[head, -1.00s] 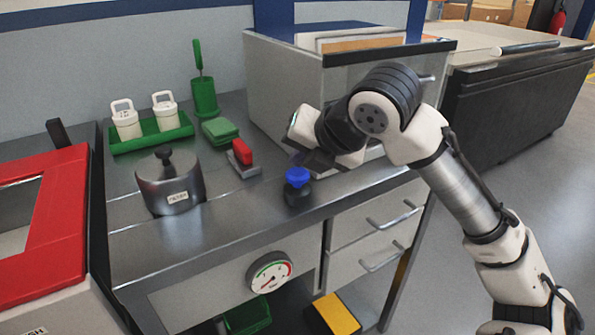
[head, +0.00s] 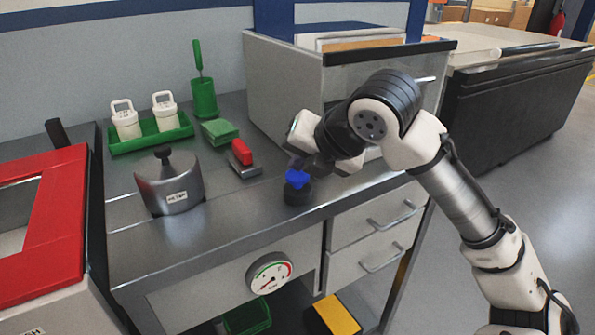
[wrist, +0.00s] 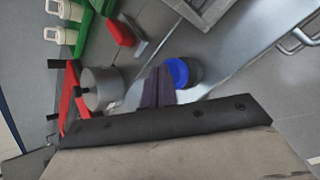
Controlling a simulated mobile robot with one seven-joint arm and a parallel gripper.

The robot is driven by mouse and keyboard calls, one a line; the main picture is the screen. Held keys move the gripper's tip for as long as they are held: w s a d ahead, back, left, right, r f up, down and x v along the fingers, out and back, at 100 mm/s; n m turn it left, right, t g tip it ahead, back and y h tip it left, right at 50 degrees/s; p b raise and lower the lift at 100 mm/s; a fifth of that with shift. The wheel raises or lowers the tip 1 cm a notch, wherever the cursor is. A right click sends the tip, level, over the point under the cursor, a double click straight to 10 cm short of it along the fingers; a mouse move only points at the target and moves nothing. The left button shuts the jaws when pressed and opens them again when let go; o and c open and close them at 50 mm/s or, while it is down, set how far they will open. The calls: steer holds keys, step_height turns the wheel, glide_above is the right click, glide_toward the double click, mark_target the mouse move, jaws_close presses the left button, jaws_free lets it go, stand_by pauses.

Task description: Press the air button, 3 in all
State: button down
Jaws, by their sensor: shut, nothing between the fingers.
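The air button appears to be the blue cap (head: 297,180) on a round dark base (head: 298,196) near the front edge of the steel bench. It also shows in the wrist view as a blue disc (wrist: 177,73). My gripper (head: 299,163) is shut and empty, its fingertips right at the top of the blue cap. In the wrist view its dark fingers (wrist: 158,88) overlap the cap's left side. I cannot tell for certain whether they touch it or how far the cap is pressed.
A red-handled block (head: 242,156), a steel pot (head: 170,190) and a green tray (head: 150,138) with white canisters stand left of the button. A grey box (head: 285,85) stands behind my gripper. A dial gauge (head: 269,273) is on the bench front. Bench around the button's left is clear.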

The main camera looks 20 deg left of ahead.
mark_target(302, 175)
steer(key=shift+f+b, duration=0.3)
steer(key=shift+f, duration=0.25)
steer(key=shift+r, duration=0.1)
stand_by(0.4)
steer(key=shift+r+p, duration=1.1)
steer(key=shift+r, duration=0.05)
step_height(302, 175, up, 5)
steer(key=p, duration=0.4)
stand_by(2.2)
